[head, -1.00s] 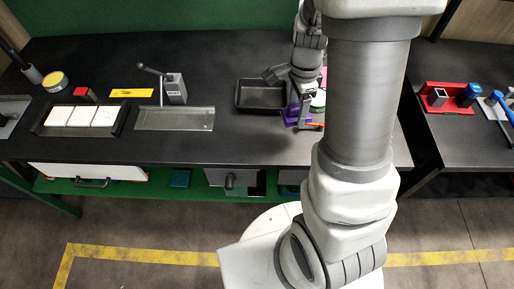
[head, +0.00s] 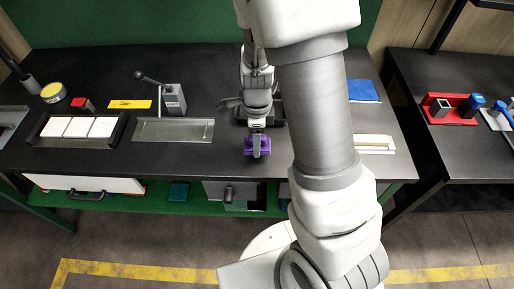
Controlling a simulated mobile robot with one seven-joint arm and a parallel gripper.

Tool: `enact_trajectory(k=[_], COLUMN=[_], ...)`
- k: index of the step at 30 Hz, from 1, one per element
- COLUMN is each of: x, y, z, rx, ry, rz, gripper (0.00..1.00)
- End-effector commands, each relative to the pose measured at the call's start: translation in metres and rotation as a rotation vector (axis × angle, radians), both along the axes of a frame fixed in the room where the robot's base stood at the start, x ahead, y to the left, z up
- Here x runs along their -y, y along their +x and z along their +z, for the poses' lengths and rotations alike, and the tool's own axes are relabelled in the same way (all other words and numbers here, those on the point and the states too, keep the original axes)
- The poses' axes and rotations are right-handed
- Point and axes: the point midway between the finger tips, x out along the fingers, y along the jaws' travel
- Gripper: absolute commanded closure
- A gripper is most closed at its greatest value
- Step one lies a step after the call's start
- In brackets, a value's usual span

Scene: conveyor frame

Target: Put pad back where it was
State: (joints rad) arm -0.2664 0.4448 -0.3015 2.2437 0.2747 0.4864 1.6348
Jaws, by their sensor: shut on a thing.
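In the head view my gripper (head: 257,148) is over the front middle of the black bench and is shut on a purple pad (head: 248,147). The finger covers the middle of the pad, and purple shows on both sides of it. I cannot tell whether the pad touches the bench top or is held just above it. The dark tray (head: 239,113) is mostly hidden behind my gripper and wrist.
Left of the gripper are a clear plate (head: 174,130), a grey lever block (head: 173,98) and a holder with white tiles (head: 78,128). Right of my arm lie a blue flat item (head: 364,91) and cream strips (head: 376,143). Bare bench surrounds the pad.

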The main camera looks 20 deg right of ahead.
Motion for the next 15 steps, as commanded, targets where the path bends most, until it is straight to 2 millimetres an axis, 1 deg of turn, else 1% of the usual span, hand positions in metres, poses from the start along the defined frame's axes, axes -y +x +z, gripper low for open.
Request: enact_trajectory(k=[2, 6, 9, 15], x=[-0.001, 0.000, 0.000, 0.000], y=[0.000, -0.001, 0.000, 0.000], z=[-0.007, -0.028, -0.040, -0.039], rx=[-0.001, -0.003, -0.002, 0.001], ry=[0.000, 0.000, 0.000, 0.000], rz=[0.000, -0.001, -0.002, 0.000], gripper=[0.84, 0.84, 0.84, 0.84])
